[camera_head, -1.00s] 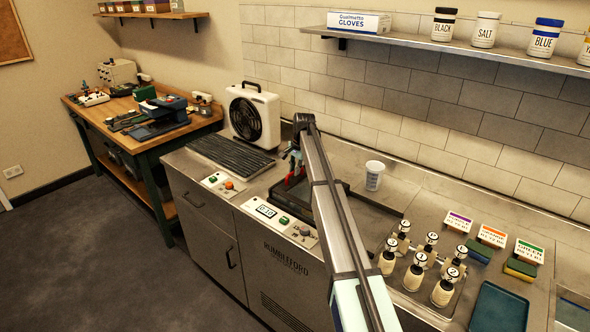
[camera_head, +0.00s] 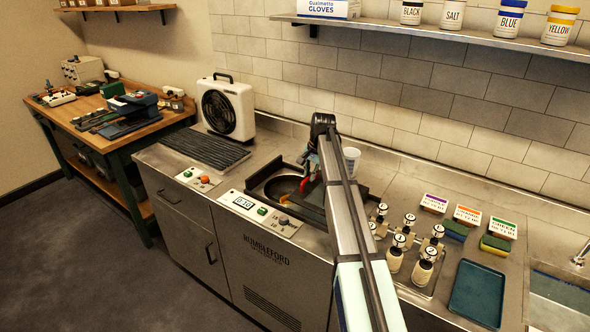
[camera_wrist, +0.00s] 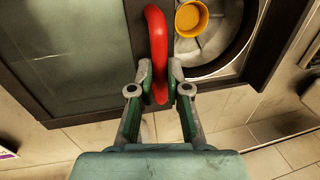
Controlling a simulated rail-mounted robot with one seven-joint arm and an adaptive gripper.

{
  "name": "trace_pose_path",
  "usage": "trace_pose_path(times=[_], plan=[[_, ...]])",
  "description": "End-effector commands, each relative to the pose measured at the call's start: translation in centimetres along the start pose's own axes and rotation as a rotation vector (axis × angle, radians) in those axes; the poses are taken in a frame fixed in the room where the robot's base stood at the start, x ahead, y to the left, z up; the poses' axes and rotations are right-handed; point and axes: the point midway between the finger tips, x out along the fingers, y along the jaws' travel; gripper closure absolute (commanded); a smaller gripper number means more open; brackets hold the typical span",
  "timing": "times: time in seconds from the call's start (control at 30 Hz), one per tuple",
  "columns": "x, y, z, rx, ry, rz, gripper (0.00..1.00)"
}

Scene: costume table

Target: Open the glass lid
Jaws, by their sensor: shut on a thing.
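The glass lid (camera_wrist: 65,50) is a dark-framed pane on the left of the wrist view. Its red handle (camera_wrist: 157,45) stands at the pane's right edge. My gripper (camera_wrist: 159,90) is shut on the handle, one finger on each side. Right of the handle a round metal drum (camera_wrist: 222,50) lies uncovered inside a dark frame. In the head view the uncovered drum (camera_head: 283,186) shows left of my gripper (camera_head: 308,172). My arm hides much of the lid there.
A yellow round thing (camera_wrist: 191,18) sits in the drum. A white cup (camera_head: 351,158) stands behind my arm. Several pump bottles (camera_head: 405,243) stand on the right, by a teal tray (camera_head: 477,294). A white fan (camera_head: 225,110) stands to the left.

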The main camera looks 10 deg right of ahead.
Motion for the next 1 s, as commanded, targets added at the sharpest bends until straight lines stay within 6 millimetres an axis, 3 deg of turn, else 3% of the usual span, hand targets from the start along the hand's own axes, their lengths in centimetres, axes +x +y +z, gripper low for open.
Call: trace_pose_path(times=[0.03,0.2,0.6,0.63,0.7,1.0], plan=[[-0.1,1.1,0.2,0.002,-0.001,0.001,1.0],[-0.4,2.5,0.1,0.0,-0.001,0.001,1.0],[-0.5,2.8,0.0,-0.001,-0.002,0.0,1.0],[-0.5,2.8,0.0,-0.001,-0.002,0.0,0.8],[-0.5,2.8,0.0,0.0,-0.002,0.0,0.59],[-0.6,2.8,0.0,0.0,-0.001,0.0,0.59]])
